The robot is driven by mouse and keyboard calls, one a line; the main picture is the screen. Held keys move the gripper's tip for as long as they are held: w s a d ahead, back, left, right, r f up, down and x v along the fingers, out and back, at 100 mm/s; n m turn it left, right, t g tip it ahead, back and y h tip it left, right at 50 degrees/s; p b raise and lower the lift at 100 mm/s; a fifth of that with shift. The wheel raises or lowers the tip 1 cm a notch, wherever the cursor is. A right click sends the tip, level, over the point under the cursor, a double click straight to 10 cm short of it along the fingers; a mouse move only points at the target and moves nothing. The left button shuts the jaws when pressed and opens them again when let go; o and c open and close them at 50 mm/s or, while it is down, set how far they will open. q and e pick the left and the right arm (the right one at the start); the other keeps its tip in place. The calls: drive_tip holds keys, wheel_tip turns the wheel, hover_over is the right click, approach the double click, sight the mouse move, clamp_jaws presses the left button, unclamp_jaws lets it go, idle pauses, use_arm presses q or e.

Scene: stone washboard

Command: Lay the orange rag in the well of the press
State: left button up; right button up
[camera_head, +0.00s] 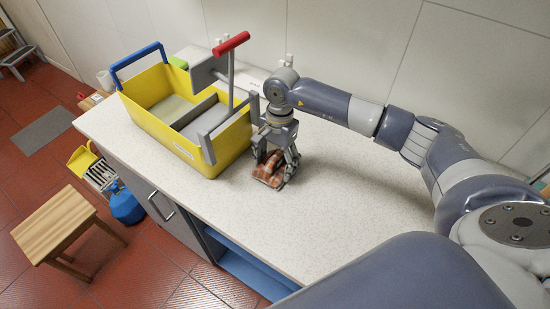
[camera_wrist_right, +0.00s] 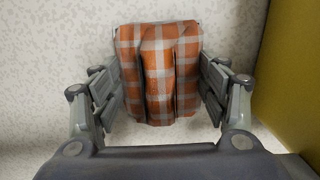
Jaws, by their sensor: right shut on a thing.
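The orange checked rag (camera_head: 269,170) is at the counter just right of the yellow bucket. It also shows in the right wrist view (camera_wrist_right: 158,70), bunched into folds between the fingers. My right gripper (camera_head: 274,166) is shut on the rag; I cannot tell if the rag still touches the counter. The press (camera_head: 205,75), grey with a red-handled lever (camera_head: 231,43), sits on the right part of the yellow bucket (camera_head: 187,148). Its well (camera_head: 200,114) shows partly, behind the bucket's front wall. My left gripper is not in view.
The bucket has a blue handle (camera_head: 137,60) at its left end. The speckled counter (camera_head: 330,215) is clear to the right and in front. A wooden stool (camera_head: 60,225), a blue container (camera_head: 125,205) and a yellow dustpan (camera_head: 82,160) are on the red floor.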

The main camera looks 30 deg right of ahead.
drive_tip(key=shift+f+b, duration=0.2)
drive_tip(key=shift+b, duration=0.15)
drive_tip(key=o, duration=1.3)
drive_tip(key=shift+c, duration=0.2)
drive_tip(key=shift+r, duration=0.1)
